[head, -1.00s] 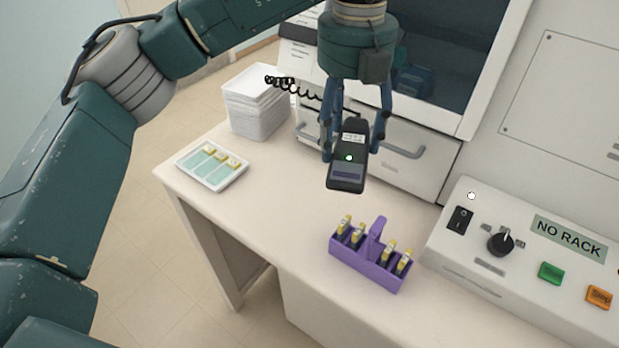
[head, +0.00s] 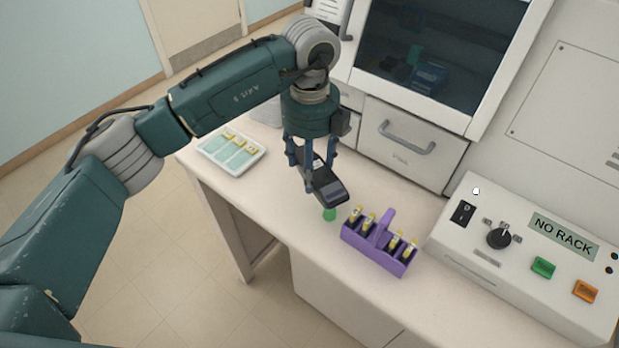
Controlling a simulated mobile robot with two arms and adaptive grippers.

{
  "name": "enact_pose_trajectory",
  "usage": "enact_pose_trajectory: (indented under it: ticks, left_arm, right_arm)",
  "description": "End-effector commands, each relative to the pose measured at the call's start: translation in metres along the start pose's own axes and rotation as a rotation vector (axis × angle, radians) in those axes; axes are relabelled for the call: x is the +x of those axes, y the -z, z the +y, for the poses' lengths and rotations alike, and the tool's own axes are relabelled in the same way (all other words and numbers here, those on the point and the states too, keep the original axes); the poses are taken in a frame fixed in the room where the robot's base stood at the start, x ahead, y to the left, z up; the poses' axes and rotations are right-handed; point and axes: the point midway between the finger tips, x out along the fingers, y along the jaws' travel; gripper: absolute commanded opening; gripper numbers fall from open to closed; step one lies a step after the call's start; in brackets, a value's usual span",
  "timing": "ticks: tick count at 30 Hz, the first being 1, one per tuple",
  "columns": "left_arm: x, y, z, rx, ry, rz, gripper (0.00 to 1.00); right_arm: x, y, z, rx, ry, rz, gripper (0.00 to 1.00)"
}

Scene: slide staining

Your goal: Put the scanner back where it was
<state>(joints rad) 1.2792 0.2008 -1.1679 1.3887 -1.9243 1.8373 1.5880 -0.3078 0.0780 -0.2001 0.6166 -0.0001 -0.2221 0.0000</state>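The scanner (head: 330,188) is a dark handheld device with a small screen. My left gripper (head: 314,178) is shut on it and holds it above the white bench, just left of the purple rack. The scanner's holder cannot be made out. My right gripper is not in view.
A purple rack (head: 373,252) with several yellow-capped items stands close to the scanner. A white slide tray (head: 248,165) lies at the bench's left. The control panel (head: 470,241) reads "NO RACK". A drawer cabinet (head: 377,156) stands behind.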

Motion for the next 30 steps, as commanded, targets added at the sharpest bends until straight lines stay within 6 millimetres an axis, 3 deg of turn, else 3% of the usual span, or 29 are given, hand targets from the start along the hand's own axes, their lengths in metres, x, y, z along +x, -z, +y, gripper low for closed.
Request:
enact_pose_trajectory:
  ticks: [16, 28, 29, 30]
  left_arm:
    - [0.061, 0.001, 0.001, 0.0, -0.002, 0.002, 0.29]
    - [0.071, 0.0, 0.0, 0.002, 0.001, -0.001, 0.29]
    - [0.069, 0.0, 0.0, 0.002, 0.001, -0.001, 0.66]
    - [0.069, 0.0, 0.0, 0.001, 0.001, -0.001, 0.74]
  right_arm:
    - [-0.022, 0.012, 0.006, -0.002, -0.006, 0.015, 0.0]
    - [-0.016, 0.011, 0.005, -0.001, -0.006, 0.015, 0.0]
    - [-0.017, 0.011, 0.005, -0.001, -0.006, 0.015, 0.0]
    - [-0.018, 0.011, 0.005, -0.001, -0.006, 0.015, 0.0]
